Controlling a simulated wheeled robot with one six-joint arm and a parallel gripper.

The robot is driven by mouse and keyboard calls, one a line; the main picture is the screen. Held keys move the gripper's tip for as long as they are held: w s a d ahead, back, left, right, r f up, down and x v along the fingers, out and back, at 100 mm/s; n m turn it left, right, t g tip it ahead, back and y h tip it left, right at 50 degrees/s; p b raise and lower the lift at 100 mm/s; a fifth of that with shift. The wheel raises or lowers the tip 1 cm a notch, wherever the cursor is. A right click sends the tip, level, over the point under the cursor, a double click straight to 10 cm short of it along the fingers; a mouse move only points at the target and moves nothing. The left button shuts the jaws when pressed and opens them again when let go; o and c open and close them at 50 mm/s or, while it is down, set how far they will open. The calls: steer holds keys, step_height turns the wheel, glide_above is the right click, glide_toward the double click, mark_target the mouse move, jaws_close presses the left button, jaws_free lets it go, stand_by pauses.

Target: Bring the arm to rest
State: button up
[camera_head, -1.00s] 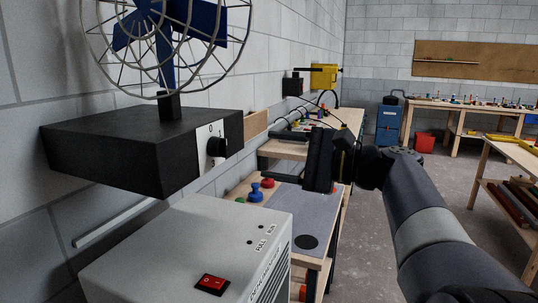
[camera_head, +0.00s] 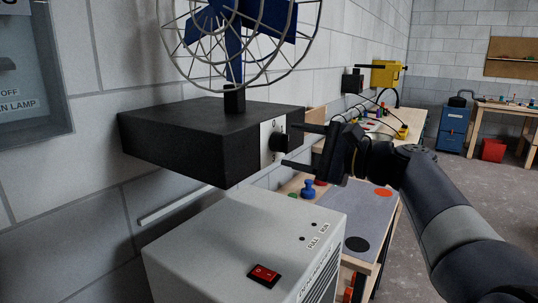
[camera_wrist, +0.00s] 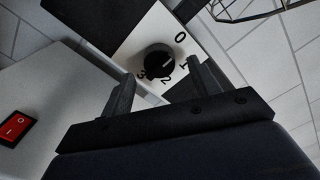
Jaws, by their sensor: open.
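My gripper (camera_head: 300,147) is open and empty, with its two fingers apart and pointing left at the black knob (camera_head: 279,143) on the fan's base. In the wrist view my gripper (camera_wrist: 160,72) has its fingertips on either side of the knob (camera_wrist: 157,60). I cannot tell whether they touch it. The knob sits on a white plate marked 0, 1, 2 and 3. My arm reaches in from the lower right, bent at the wrist.
The black fan base (camera_head: 200,140) carries a blue-bladed caged fan (camera_head: 240,35). Below stands a grey box (camera_head: 240,240) with a red switch (camera_head: 264,275). A workbench mat (camera_head: 370,210) lies behind my gripper. Open floor (camera_head: 480,200) is at the right.

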steer(key=shift+x, duration=1.1)
steer(key=v, duration=1.1)
steer(key=w+a+m+p, duration=0.2)
steer(key=a+m+p, duration=0.1)
steer(key=m+p, duration=0.1)
steer(key=w+a+m+p, duration=0.2)
steer(key=a+m+p, duration=0.1)
steer(key=p, duration=0.3)
steer(key=w+a+m+p, duration=0.2)
steer(key=a+m+p, duration=0.1)
steer(key=m+p, duration=0.2)
steer(key=shift+r, duration=0.15)
steer(key=b+v, duration=0.2)
steer(key=v, duration=0.5)
